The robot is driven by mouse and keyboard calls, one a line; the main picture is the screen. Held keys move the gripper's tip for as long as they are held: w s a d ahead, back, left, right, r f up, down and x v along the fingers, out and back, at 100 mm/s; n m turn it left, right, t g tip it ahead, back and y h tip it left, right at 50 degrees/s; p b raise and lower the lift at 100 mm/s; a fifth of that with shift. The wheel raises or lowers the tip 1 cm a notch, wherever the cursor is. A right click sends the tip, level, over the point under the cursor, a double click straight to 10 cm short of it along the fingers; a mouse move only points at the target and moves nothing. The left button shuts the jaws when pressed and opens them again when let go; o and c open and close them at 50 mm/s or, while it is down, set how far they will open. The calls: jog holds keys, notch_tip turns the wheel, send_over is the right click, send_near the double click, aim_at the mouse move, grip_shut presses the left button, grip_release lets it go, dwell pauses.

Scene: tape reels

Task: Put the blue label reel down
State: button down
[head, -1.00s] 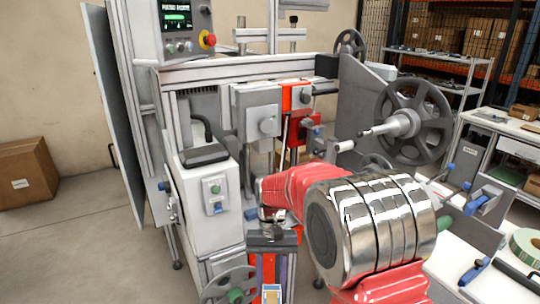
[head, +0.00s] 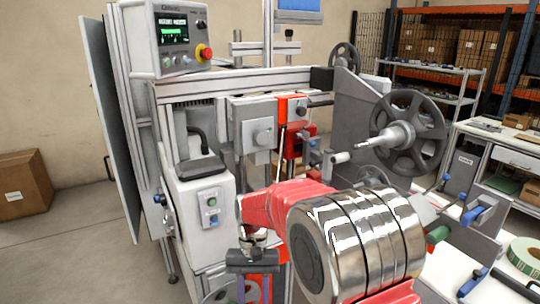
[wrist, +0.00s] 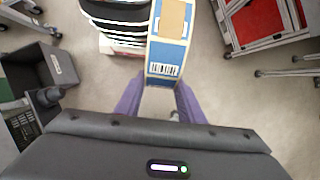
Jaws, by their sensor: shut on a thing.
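The blue label reel (wrist: 166,60) shows in the wrist view as a narrow blue block with a tan patch and a white barcode. It sits between the purple fingers of my gripper (wrist: 158,93), which is shut on it. The floor shows below it. In the head view my gripper (head: 252,264) points down in front of the machine, low in the picture. Its fingertips and the held reel are cut off by the bottom edge there.
The grey machine (head: 208,215) stands close behind my gripper, with a large dark reel (head: 410,130) on its right. A bench at right holds a green-and-white reel (head: 524,254). In the wrist view, a dark bin (wrist: 45,75) is at left and a red-panelled frame (wrist: 255,22) at upper right.

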jog(key=w+d, duration=0.5)
jog(key=d, duration=0.4)
jog(key=w+d, duration=0.5)
jog(key=d, duration=0.5)
jog(key=shift+w+d+f, duration=0.15)
jog(key=shift+d+f, duration=0.05)
jog(key=shift+f, duration=0.15)
